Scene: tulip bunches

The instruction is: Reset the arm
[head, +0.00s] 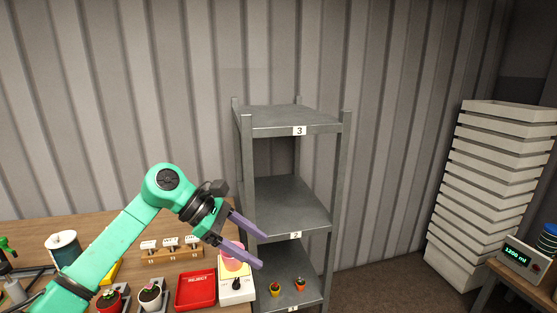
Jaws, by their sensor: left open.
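My left gripper (250,242) is open at the end of the green arm that comes in from the lower left. Its two purple fingers point to the right and slightly down, with nothing between them. In the picture it overlaps the left edge of the grey shelf. A pink cup-like thing (232,262) stands on a white device with a dark knob (237,289), just below and partly behind the lower finger. I cannot tell how far the fingers are from it. My right gripper is not in view.
A grey shelf rack (288,125) has tiers labelled 3, 2 and a lower one with two small pots (275,288). Stacked white trays (490,185) stand right, near a scale (521,258).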

